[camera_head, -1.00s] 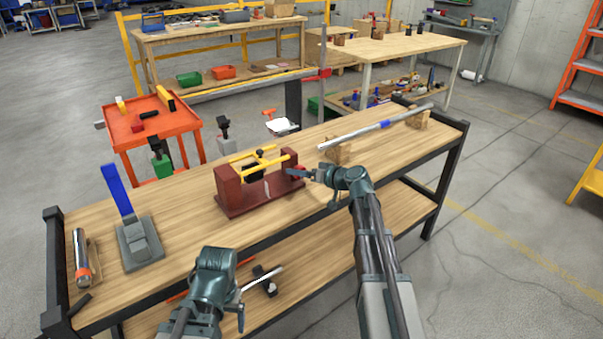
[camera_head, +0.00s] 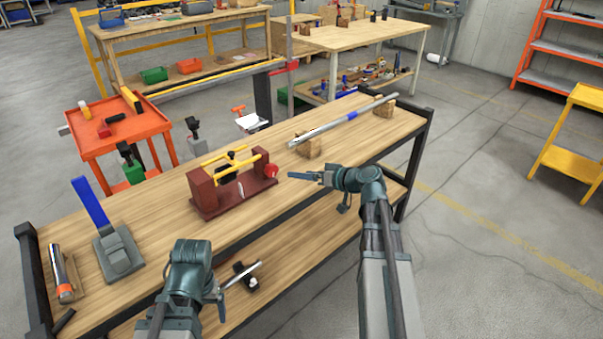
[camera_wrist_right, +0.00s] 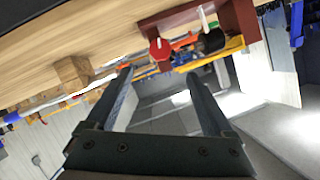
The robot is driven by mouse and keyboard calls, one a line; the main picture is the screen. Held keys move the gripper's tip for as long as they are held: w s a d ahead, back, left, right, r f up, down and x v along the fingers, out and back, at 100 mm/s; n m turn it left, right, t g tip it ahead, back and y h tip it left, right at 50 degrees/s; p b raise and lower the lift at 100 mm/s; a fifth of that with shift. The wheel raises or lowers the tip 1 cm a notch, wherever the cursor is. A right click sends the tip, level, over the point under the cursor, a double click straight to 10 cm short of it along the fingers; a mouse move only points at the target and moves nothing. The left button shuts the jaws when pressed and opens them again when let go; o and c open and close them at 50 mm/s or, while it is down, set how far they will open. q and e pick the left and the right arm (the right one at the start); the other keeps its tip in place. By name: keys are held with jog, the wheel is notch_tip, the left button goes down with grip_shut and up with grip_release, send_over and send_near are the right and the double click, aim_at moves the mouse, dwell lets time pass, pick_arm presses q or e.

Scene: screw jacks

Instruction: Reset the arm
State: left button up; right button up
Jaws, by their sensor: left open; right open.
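My right gripper (camera_head: 307,176) is just right of the dark red screw-jack fixture (camera_head: 235,195), with a gap to the fixture's red knob (camera_head: 271,171). In the right wrist view its two fingers (camera_wrist_right: 158,80) are spread with nothing held between them. The fixture has yellow bars and a black part on top, and it stands on the wooden bench (camera_head: 330,165). The red knob also shows in the wrist view (camera_wrist_right: 160,49), beyond the fingers. My left gripper (camera_head: 213,297) is low at the bench's front edge; its fingers are mostly hidden.
A silver rod with a blue band (camera_head: 350,115) rests on wooden blocks at the back right of the bench. A grey stand with a blue lever (camera_head: 115,248) and a silver cylinder (camera_head: 58,268) are at the left. An orange cart (camera_head: 112,128) stands behind.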

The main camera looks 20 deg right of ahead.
aim_at(274, 171)
jog(key=shift+w+f, duration=0.1)
jog(key=b+x, duration=0.4)
jog(key=x, duration=0.7)
jog(key=shift+w+a+f, duration=0.15)
jog(key=shift+w+f, duration=0.05)
jog(key=shift+w, duration=0.1)
jog(key=shift+b+x, duration=0.4)
jog(key=shift+x, duration=0.5)
jog(key=shift+a+r, duration=0.1)
